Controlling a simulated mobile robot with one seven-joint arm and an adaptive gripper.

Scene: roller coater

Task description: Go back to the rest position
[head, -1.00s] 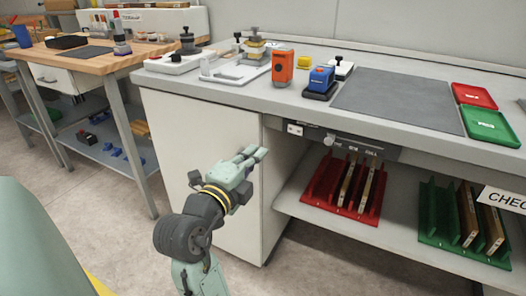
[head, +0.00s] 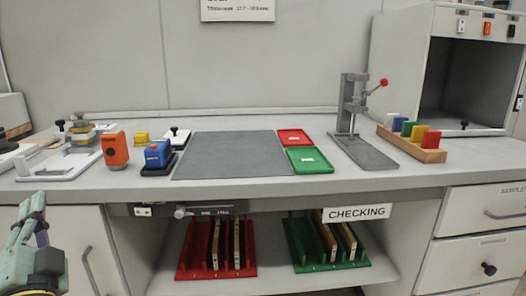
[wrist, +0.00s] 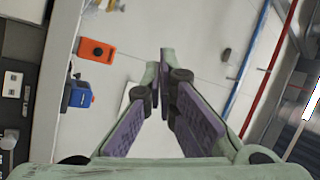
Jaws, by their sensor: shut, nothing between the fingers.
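My gripper (head: 33,232) is at the lower left of the head view, in front of the left end of the bench and close to a cabinet door. In the wrist view my gripper (wrist: 162,85) shows its two fingers with the tips close together and nothing between them. The orange device (head: 115,150) and the blue device (head: 158,153) stand on the bench beyond it. They also show at the left of the wrist view, the orange device (wrist: 97,50) above the blue device (wrist: 79,95). My gripper is apart from both.
The bench carries a dark mat (head: 230,157), a red tray (head: 294,137), a green tray (head: 309,160), a press stand (head: 362,150) and a wooden block holder (head: 428,153). Below are a red rack (head: 190,262) and a green rack (head: 300,255). A cabinet door (head: 88,235) is near my gripper.

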